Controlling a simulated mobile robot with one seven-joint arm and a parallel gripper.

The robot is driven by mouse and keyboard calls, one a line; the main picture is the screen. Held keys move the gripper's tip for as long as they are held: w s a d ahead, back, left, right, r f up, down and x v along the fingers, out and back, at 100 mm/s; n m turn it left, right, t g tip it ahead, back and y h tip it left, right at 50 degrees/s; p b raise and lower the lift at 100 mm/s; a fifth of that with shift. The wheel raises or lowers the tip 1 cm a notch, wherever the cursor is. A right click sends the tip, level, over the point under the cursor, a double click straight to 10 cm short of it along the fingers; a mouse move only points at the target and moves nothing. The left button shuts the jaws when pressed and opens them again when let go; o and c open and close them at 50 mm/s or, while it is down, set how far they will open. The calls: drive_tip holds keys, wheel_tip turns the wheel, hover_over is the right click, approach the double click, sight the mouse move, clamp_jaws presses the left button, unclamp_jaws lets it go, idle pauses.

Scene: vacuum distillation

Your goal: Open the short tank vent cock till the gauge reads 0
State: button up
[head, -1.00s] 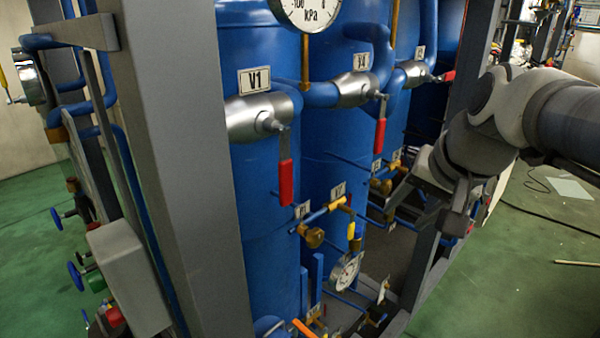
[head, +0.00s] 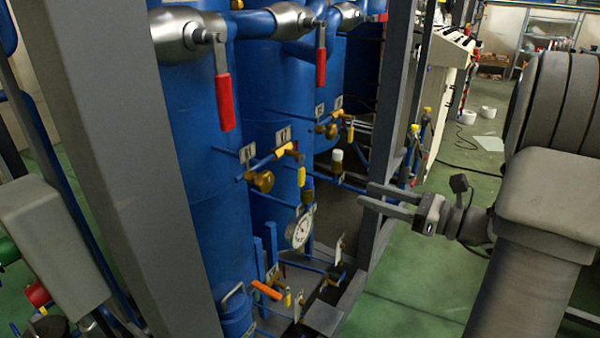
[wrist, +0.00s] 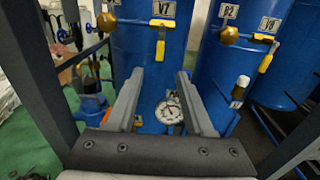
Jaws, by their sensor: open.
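My gripper (head: 363,195) is open and empty, beside the dark frame post in the head view. In the wrist view its fingers (wrist: 160,72) point towards the blue tanks, with a small round gauge (wrist: 168,111) showing between them. The white-faced gauge (head: 299,232) stands low in front of the tanks; its reading is too small to tell. A brass cock tagged V7 with a yellow handle (wrist: 160,50) hangs just beyond the fingertips, apart from them. An orange lever (head: 266,290) sits low beside a short blue vessel (head: 236,312). I cannot tell which cock is the short tank vent.
Tall blue tanks (head: 188,130) stand behind the pipework, with red-handled valves (head: 223,100) above. A grey post (head: 130,150) rises at left and a dark frame post (head: 392,120) stands near my gripper.

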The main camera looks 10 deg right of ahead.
sight(304, 172)
drive_tip(key=b+x, duration=0.1)
drive_tip(key=x, duration=1.6)
drive_tip(key=shift+w+a+f, duration=0.1)
drive_tip(key=shift+w, duration=0.1)
clamp_jaws()
idle(0.7)
